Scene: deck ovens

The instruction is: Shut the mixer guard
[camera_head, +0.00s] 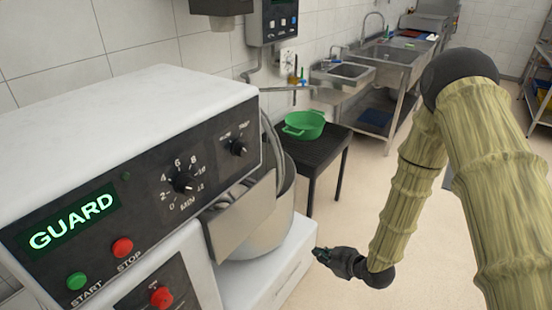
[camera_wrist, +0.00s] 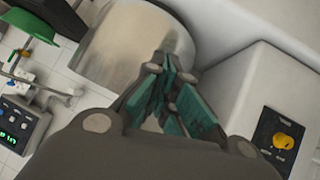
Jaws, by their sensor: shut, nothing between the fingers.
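The mixer (camera_head: 150,100) fills the left of the head view, with a lit display (camera_head: 72,222) reading "GUARD". Its steel bowl (camera_head: 270,225) stands at the machine's right side and shows close up in the wrist view (camera_wrist: 125,45). A flat grey metal piece (camera_head: 240,218) and a thin curved rim (camera_head: 270,135) sit at the bowl, probably parts of the guard. I cannot tell exactly how far the guard stands open. My gripper (camera_head: 319,253) is shut and empty, to the right of the bowl and the mixer's base. In the wrist view its fingers (camera_wrist: 168,85) point towards the bowl.
A green pot (camera_head: 304,124) stands on a dark table (camera_head: 318,150) behind the mixer. Steel sinks (camera_head: 385,58) line the wall. Floor is free at the right of the base. A yellow knob (camera_wrist: 283,142) shows on a white housing.

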